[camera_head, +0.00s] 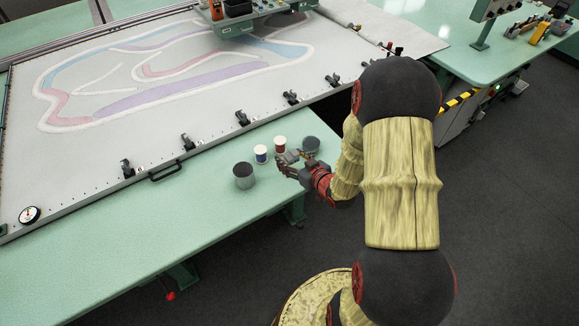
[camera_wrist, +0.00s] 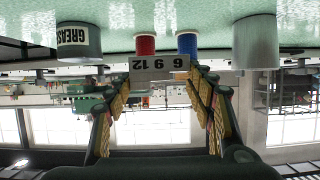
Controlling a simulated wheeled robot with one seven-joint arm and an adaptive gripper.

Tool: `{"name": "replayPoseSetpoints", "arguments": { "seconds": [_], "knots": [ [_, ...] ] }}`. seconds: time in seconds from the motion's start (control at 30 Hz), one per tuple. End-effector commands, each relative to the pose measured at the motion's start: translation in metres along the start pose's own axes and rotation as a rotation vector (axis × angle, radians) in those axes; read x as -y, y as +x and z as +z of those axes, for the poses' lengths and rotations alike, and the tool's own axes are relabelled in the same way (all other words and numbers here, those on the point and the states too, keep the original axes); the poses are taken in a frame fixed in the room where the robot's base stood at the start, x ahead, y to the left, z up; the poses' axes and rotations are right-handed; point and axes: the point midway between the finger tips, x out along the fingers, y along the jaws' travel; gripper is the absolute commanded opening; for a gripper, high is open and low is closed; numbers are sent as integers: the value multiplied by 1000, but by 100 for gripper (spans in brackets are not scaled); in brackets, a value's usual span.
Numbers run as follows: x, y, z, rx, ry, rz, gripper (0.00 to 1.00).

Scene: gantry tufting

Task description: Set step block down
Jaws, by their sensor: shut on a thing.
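The step block (camera_wrist: 158,64) is a pale grey piece marked "6 9 12", held between the fingertips of my gripper (camera_wrist: 157,82) in the wrist view, which is upside down. In the head view my gripper (camera_head: 287,160) is over the green table's right end, close to the red spool (camera_head: 280,144); the block is too small there to make out clearly. The red spool (camera_wrist: 146,45) and blue spool (camera_wrist: 187,43) stand behind the block in the wrist view. I cannot tell whether the block touches the table.
A grey cup (camera_head: 243,177) stands left of the blue spool (camera_head: 261,155). A dark can (camera_head: 311,146), labelled "GREASE" in the wrist view (camera_wrist: 78,42), stands right of my gripper. The green table (camera_head: 120,235) is clear at the front left. Black clamps (camera_head: 242,118) line the frame edge behind.

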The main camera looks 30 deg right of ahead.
Motion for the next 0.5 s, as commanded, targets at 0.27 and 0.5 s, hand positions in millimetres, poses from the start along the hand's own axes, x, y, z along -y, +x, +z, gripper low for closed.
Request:
{"name": "replayPoseSetpoints", "arguments": {
  "seconds": [0.27, 0.5],
  "knots": [
    [-7, 26, 13, -3, -2, 0, 18],
    [-9, 40, 36, -2, -1, -1, 18]
  ]
}}
